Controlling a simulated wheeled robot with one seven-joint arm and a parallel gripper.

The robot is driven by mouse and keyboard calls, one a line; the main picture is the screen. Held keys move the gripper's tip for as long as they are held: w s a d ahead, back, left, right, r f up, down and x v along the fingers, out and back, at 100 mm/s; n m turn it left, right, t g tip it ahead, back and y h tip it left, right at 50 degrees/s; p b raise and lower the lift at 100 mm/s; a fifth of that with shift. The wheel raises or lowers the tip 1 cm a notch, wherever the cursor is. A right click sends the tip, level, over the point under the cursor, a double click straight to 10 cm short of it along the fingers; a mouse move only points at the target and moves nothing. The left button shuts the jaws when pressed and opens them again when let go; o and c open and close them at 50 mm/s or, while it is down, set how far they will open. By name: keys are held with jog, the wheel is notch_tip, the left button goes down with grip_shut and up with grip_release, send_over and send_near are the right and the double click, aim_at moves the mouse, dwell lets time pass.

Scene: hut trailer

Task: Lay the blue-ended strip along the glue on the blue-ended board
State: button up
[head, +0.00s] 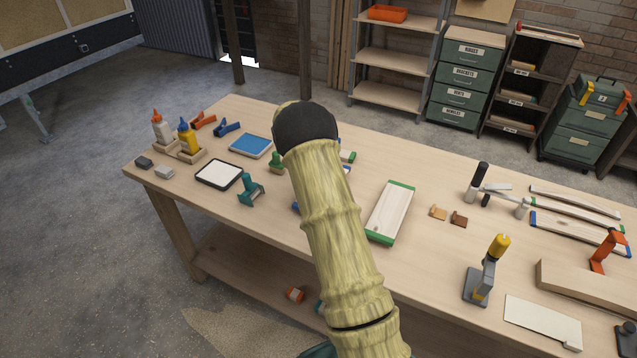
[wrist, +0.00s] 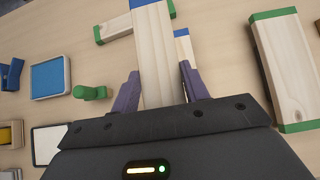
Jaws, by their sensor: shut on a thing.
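In the wrist view my gripper (wrist: 162,90) is shut on a pale wooden strip (wrist: 160,62) with a blue end (wrist: 148,3), its fingers against the strip's sides. In the head view my arm hides the gripper and strip; a small blue end (head: 296,207) shows beside the arm.
A green-ended board (head: 390,212) lies right of my arm; another green-ended piece (wrist: 112,27) lies beyond the strip. A green stamp-like tool (wrist: 90,92) and blue tray (wrist: 50,77) are at left.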

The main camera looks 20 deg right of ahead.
notch_tip(320, 180, down, 6)
dwell(0.4)
jog(key=shift+f+p, duration=0.35)
jog(key=shift+f, duration=1.55)
jog(key=o, duration=1)
jog(key=shift+f, duration=0.1)
jog(key=shift+o, duration=0.2)
